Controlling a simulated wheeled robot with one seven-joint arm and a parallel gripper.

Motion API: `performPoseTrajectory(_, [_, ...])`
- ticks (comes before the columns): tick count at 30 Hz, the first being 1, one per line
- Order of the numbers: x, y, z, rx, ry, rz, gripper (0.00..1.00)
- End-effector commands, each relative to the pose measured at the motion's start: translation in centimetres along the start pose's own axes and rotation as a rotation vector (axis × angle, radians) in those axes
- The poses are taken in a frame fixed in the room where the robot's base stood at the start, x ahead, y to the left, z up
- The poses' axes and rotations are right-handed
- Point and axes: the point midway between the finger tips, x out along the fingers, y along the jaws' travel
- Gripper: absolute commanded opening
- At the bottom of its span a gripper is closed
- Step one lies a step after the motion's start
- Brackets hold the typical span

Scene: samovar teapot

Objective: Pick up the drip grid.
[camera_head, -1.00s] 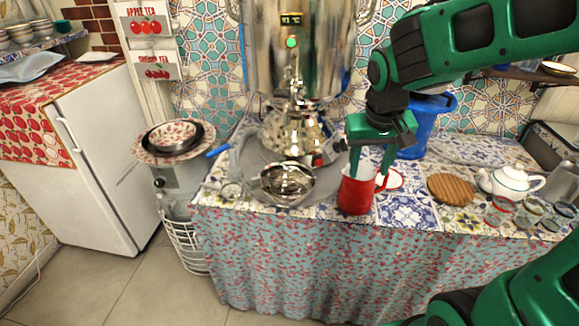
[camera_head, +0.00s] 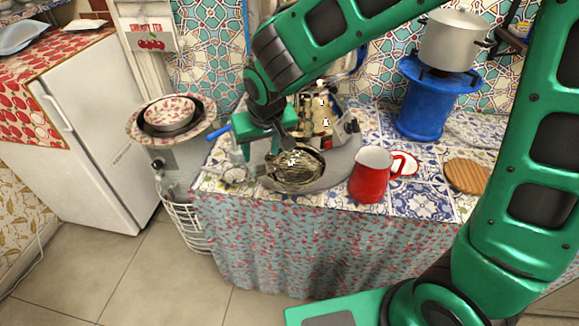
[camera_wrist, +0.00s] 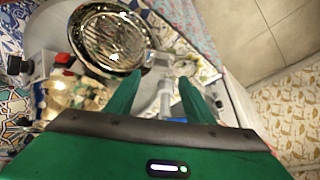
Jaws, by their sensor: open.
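The drip grid (camera_head: 294,165) is a round, shiny metal piece on the grey round tray (camera_head: 335,175) below the samovar's tap. In the wrist view the drip grid (camera_wrist: 110,38) shows its ribbed face and dark rim at the upper left, with a small pale tab at its right side. My gripper (camera_head: 260,150) is open and empty, pointing down just left of the grid in the head view. In the wrist view my gripper (camera_wrist: 160,80) has both green fingertips apart, beside the grid's lower right edge. Whether a finger touches the grid I cannot tell.
A blue stand (camera_head: 425,108) with a pot (camera_head: 450,42) is behind. Stacked bowls (camera_head: 168,112) stand left, beyond the counter edge.

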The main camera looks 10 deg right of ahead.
Motion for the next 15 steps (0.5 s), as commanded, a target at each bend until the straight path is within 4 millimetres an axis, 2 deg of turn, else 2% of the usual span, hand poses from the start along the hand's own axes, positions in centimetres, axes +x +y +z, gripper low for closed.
performPoseTrajectory(9, [3.6,0.1,0.0,0.0,-0.005,0.001,0.48])
performPoseTrajectory(15, [5.1,0.0,-0.1,0.0,-0.002,0.0,0.48])
